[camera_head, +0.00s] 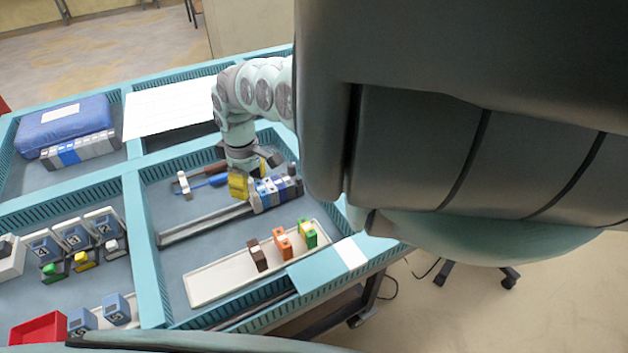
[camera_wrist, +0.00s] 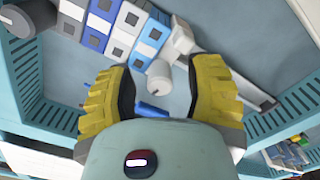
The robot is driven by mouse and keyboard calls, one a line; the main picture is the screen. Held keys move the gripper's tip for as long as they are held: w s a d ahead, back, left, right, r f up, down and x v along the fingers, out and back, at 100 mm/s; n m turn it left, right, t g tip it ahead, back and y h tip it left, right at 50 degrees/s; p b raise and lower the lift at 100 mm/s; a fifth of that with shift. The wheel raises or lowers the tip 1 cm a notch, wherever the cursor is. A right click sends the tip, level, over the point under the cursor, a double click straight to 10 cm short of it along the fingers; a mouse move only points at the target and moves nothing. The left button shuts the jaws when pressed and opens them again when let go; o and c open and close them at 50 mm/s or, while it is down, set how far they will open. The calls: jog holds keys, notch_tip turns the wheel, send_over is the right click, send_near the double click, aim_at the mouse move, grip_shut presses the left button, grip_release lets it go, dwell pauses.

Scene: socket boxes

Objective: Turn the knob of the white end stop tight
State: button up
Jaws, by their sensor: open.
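The white end stop (camera_wrist: 181,38) sits at the end of a row of white, blue and grey modules (camera_wrist: 128,27) on a rail (camera_wrist: 232,78). Its round grey knob (camera_wrist: 160,76) sticks out towards my gripper (camera_wrist: 163,70). My gripper has yellow ribbed fingers and is open, one finger on each side of the knob. Gaps show between the knob and both fingers; how deep it lies between them is hard to tell.
A second grey knob (camera_wrist: 27,17) is at the row's other end. Screwdrivers (camera_head: 212,181) and a small white part (camera_head: 183,184) lie behind the rail. A white tray (camera_head: 222,275) with brown, orange and green blocks is in front. Teal box walls (camera_head: 147,250) surround this area.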

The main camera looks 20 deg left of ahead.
grip_shut()
dwell(0.3)
jog(key=shift+m, duration=0.4)
jog(key=m, duration=0.3)
jog(key=shift+a+m, duration=0.1)
jog(key=shift+m, duration=0.2)
jog(key=m+p, duration=0.1)
jog(key=m, duration=0.3)
jog(key=shift+m, duration=0.3)
jog(key=m, duration=0.2)
jog(key=shift+s+f+m+b, duration=0.1)
jog(key=shift+f+m+b, duration=0.05)
jog(key=shift+m+b, duration=1.45)
jog(key=shift+m, duration=0.8)
